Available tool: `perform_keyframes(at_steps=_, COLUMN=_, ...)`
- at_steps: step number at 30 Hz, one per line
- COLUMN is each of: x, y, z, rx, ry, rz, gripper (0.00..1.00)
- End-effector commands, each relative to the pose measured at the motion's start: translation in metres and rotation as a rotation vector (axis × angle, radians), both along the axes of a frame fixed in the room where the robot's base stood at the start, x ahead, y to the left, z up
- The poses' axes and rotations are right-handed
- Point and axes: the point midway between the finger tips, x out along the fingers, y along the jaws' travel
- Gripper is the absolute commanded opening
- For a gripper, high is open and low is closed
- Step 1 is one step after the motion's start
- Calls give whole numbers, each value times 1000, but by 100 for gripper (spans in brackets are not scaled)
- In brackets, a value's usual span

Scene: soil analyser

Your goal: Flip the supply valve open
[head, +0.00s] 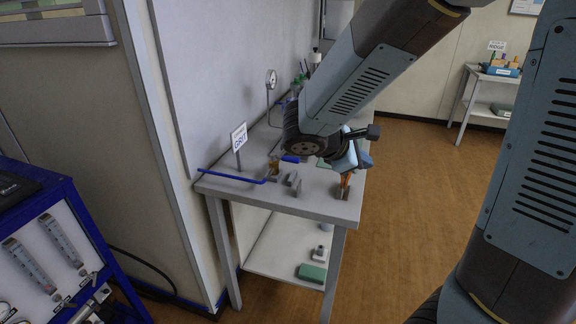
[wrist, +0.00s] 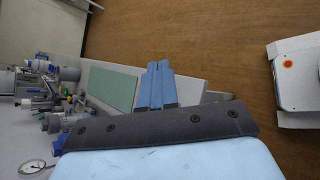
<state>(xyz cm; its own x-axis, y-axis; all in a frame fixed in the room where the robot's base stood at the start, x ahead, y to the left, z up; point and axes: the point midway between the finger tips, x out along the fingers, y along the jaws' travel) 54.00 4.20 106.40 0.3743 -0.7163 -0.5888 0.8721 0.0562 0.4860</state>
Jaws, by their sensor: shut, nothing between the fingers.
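The supply valve is on a blue pipe (head: 230,177) along the front left of the bench. A small brass-coloured valve body (head: 273,168) sits at the pipe's end, with a blue lever (head: 290,158) beside it, close below my forearm. The lever's exact angle is hard to tell. My gripper (head: 362,160) is over the right side of the bench, to the right of the valve and apart from it. The wrist view shows the blue fingers of my gripper (wrist: 157,68) together and empty. I cannot make out the valve in the wrist view.
An orange-brown upright piece (head: 345,181) stands near the right edge. A wall borders the bench's left side. Open floor (head: 415,190) lies to the right.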

Motion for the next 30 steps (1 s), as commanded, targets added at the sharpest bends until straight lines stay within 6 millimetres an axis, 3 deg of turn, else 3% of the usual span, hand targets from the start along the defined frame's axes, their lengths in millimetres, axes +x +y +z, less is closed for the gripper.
perform_keyframes(at_steps=9, x=51, y=96, z=-44, rx=-401, ry=82, rz=478, gripper=0)
perform_keyframes(at_steps=18, x=63, y=192, z=-90, rx=-680, ry=88, rz=860, gripper=0)
perform_keyframes(at_steps=24, x=61, y=219, z=-104, rx=-748, ry=82, rz=960, gripper=0)
perform_keyframes(at_steps=30, x=61, y=221, z=-105, rx=-753, ry=80, rz=970, gripper=0)
